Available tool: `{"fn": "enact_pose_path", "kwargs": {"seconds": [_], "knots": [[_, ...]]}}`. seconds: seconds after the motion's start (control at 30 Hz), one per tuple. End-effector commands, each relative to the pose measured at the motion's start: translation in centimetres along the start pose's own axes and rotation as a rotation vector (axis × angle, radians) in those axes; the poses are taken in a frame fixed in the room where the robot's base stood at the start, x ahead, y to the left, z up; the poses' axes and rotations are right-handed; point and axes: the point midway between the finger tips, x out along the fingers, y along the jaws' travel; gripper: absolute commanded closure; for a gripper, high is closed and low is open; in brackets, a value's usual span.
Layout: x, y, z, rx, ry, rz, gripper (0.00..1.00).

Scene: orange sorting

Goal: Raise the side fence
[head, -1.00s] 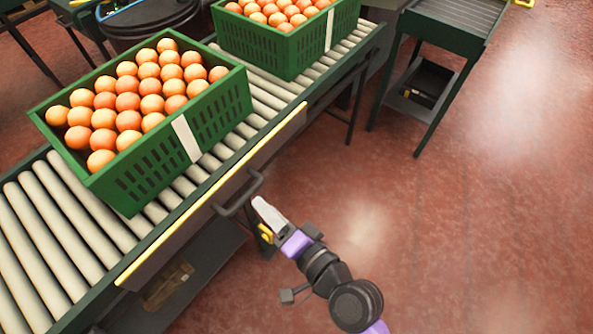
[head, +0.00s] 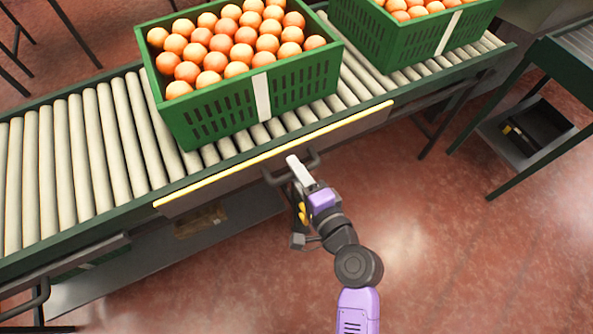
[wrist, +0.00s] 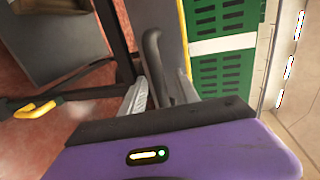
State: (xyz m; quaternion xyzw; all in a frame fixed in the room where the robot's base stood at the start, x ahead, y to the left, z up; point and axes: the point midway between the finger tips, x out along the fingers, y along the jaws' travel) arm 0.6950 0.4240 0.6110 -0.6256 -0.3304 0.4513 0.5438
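The side fence (head: 235,177) is a grey panel with a yellow top edge, hanging along the near side of the roller conveyor. Its top edge sits about level with the rollers. A dark bar handle (head: 272,178) sticks out from its face. My gripper (head: 293,162) is at this handle. In the wrist view the handle (wrist: 152,45) runs down between the two pale fingers (wrist: 158,95). The fingers look apart, with a gap beside the bar. Part of the handle is hidden behind my gripper in the head view.
A green crate of oranges (head: 215,125) stands on the rollers (head: 75,165) behind the fence. A second green crate (head: 400,65) stands to its right. A dark side table (head: 500,95) is at the right. Red floor (head: 450,250) is clear in front.

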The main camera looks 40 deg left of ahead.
Motion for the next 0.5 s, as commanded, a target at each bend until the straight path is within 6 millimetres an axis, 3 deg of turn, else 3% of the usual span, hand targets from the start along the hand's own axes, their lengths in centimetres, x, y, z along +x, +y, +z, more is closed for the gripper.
{"fn": "enact_pose_path", "kwargs": {"seconds": [0.3,0.5], "knots": [[0.33,0.04,0.05,-0.001,-0.001,0.001,0.63],[0.31,0.04,0.03,-0.001,0.000,0.001,1.00]]}}
